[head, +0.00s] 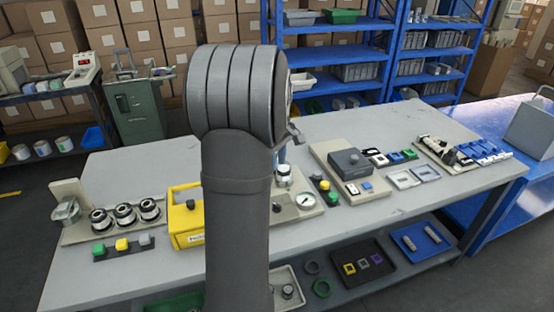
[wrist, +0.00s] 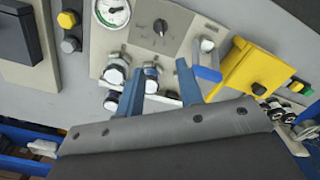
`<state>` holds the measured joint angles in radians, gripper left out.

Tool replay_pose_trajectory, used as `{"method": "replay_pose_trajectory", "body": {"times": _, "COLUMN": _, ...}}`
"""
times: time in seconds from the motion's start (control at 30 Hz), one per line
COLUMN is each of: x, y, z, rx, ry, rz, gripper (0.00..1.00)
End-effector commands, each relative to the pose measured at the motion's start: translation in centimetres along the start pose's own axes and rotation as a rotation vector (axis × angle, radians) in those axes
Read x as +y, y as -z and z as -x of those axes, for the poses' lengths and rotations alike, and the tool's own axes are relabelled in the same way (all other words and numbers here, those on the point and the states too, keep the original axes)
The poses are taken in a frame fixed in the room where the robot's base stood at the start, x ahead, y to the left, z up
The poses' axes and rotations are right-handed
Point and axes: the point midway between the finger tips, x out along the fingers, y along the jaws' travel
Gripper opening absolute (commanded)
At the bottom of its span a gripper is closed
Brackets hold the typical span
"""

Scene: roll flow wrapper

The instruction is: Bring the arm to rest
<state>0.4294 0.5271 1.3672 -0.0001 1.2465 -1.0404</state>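My arm stands upright in the middle of the head view and hides most of my gripper there; only a small blue part shows beside it. In the wrist view, the two blue fingers of my gripper (wrist: 160,88) are apart, with a visible gap between them. They point at a light panel (wrist: 184,30) with a gauge (wrist: 112,8), a dark knob and metal fittings. One fitting (wrist: 150,75) appears in the gap between the fingers; I cannot tell whether anything touches it. A blue lever (wrist: 208,73) lies just right of the right finger.
The grey workbench (head: 400,218) also bears a yellow box (head: 186,222), a row of round black-and-silver parts (head: 124,214), a dark box on a panel (head: 350,162) and blue-and-white parts (head: 482,150). Trays lie on the shelf below. Blue racks (head: 335,57) stand behind.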

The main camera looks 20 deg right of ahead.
Motion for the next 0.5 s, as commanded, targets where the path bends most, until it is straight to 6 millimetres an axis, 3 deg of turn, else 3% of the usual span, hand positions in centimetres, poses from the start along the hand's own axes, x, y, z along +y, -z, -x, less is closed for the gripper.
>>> {"method": "replay_pose_trajectory", "body": {"times": 0.5, "x": -0.01, "y": -0.01, "z": -0.22, "rx": -0.001, "ry": 0.001, "rz": 0.000, "gripper": 0.34}}
